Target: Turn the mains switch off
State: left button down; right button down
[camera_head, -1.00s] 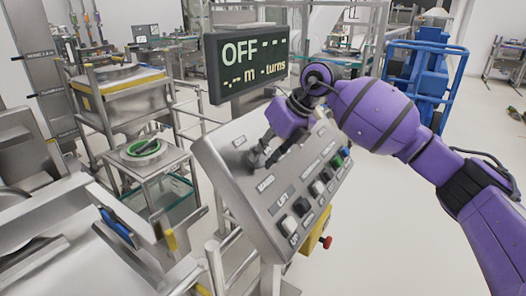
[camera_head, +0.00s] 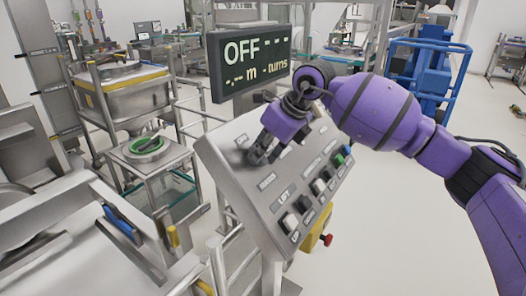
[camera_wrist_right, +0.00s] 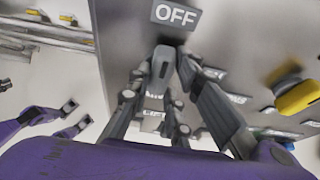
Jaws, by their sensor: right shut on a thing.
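The tilted grey control panel (camera_head: 228,162) stands in the middle of the head view. My right gripper (camera_head: 258,157) is at its upper left, above the MAINS label (camera_head: 267,180). In the right wrist view the gripper (camera_wrist_right: 165,78) is shut on the grey mains switch handle (camera_wrist_right: 162,62), with one finger on either side. The handle points toward the OFF label (camera_wrist_right: 176,15). In the head view the fingers hide most of the switch. The dark display (camera_head: 222,84) above the panel reads OFF, with dashes beside it.
Several knobs and buttons, including a green one (camera_head: 346,150), line the panel's right part. A red emergency button (camera_head: 327,239) on a yellow box is below. Metal rails (camera_head: 222,262) stand left of the panel. Bare floor lies at the right.

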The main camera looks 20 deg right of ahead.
jog(key=c, duration=1.6)
grip_release()
jog(key=shift+r, duration=0.1)
jog(key=v, duration=1.2)
